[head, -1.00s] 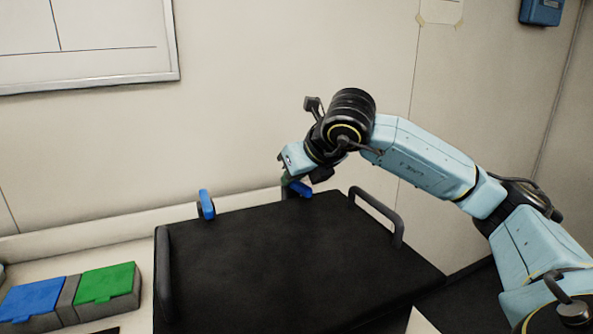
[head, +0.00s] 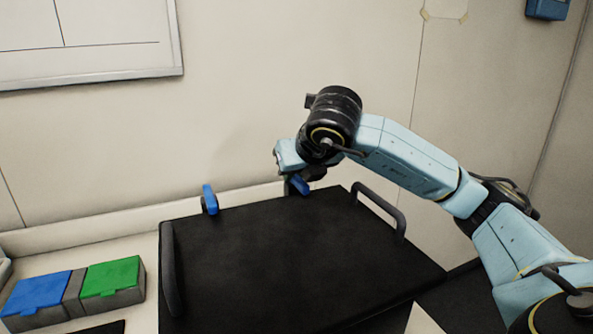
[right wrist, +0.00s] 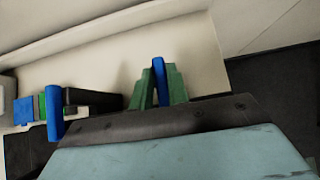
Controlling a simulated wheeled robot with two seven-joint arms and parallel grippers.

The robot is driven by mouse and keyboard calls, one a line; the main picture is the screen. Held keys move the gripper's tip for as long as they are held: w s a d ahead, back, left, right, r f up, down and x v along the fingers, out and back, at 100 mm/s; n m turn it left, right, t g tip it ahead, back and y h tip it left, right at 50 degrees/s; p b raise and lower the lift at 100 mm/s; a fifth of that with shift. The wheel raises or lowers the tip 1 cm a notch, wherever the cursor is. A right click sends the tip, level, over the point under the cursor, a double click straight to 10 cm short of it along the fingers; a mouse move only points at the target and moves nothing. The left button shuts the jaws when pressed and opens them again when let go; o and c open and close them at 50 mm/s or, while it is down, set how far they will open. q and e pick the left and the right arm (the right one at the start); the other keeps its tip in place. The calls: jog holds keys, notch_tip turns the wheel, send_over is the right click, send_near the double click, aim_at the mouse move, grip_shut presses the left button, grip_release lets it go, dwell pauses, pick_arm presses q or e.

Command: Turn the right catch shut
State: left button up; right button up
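The right catch (head: 301,185) is a blue lever at the back edge of the black box (head: 290,250), tilted in the head view and partly hidden by my right gripper (head: 292,178). In the right wrist view the blue lever (right wrist: 160,80) stands between the two green fingers of my right gripper (right wrist: 160,90), which look closed on both its sides. The left catch (head: 209,200) is another blue lever at the back edge, standing upright; it also shows in the right wrist view (right wrist: 54,110). My left gripper is out of view.
The box has a dark handle on its right (head: 381,210) and one on its left (head: 171,270). A blue-lidded box (head: 38,292) and a green-lidded box (head: 110,278) stand at the left. A pale wall rises close behind.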

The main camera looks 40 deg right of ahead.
jog(key=o, duration=0.4)
jog(key=shift+c, duration=0.2)
